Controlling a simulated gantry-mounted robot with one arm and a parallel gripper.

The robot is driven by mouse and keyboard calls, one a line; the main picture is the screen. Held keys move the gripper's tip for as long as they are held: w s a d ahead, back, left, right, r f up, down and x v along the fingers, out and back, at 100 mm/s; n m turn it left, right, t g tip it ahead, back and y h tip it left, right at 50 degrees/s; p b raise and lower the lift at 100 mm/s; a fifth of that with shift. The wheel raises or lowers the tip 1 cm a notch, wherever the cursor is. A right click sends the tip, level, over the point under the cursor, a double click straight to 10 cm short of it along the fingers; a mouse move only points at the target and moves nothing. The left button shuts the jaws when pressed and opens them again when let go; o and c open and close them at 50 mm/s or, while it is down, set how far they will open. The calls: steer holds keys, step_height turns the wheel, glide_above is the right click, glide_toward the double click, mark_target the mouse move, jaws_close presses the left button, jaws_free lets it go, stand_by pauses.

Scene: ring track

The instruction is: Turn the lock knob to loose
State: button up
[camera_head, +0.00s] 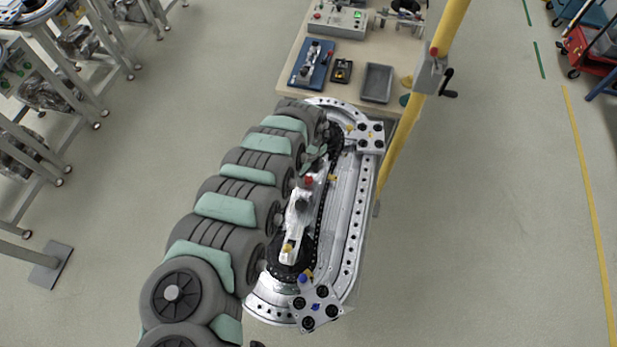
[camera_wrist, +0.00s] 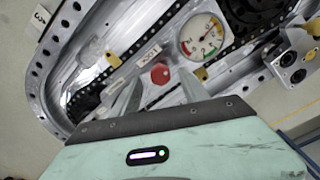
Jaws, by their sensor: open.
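The lock knob (camera_wrist: 160,73) is a small red knob beside a white label (camera_wrist: 149,53) on the ring track. In the head view a red spot that looks like the same knob (camera_head: 308,181) sits near the middle of the track. My gripper (camera_wrist: 158,88) is open, with its two grey fingers spread on either side of the knob in the wrist picture. Nothing shows between the fingers except the knob beyond them. I cannot tell how far the tips are from it. In the head view my arm hides much of the gripper.
A round gauge (camera_wrist: 201,37) with a coloured dial is right of the knob. Yellow tabs (camera_wrist: 113,59) and a black chain lie nearby. The oval track (camera_head: 353,235) carries a plate with black rollers (camera_head: 316,306). A workbench (camera_head: 345,92) with a grey tray (camera_head: 377,83) stands beyond.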

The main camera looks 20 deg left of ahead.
mark_target(308, 179)
steer(key=shift+w+d+f, duration=0.1)
steer(key=shift+f, duration=1.45)
jaws_close()
